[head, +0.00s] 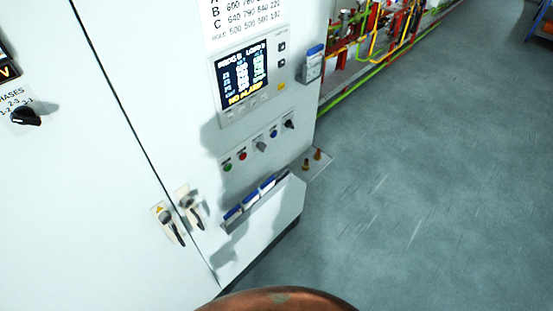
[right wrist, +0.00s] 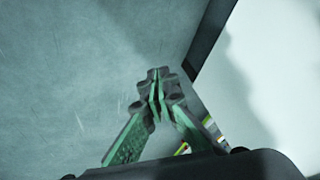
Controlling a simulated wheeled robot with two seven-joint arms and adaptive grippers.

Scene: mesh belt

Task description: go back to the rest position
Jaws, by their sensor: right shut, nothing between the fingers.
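My right gripper (right wrist: 155,95) shows in the right wrist view with its green and dark fingers brought together at the tips. Nothing is between them. Grey floor lies behind the fingers, and a pale panel edge is to their right. Neither gripper shows in the head view. My left gripper is in no view.
A white control cabinet (head: 110,150) fills the left of the head view. It carries a lit display (head: 243,78), a row of knobs and buttons, two door handles (head: 170,226) and a document holder (head: 250,205). Open grey floor (head: 430,190) lies to the right.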

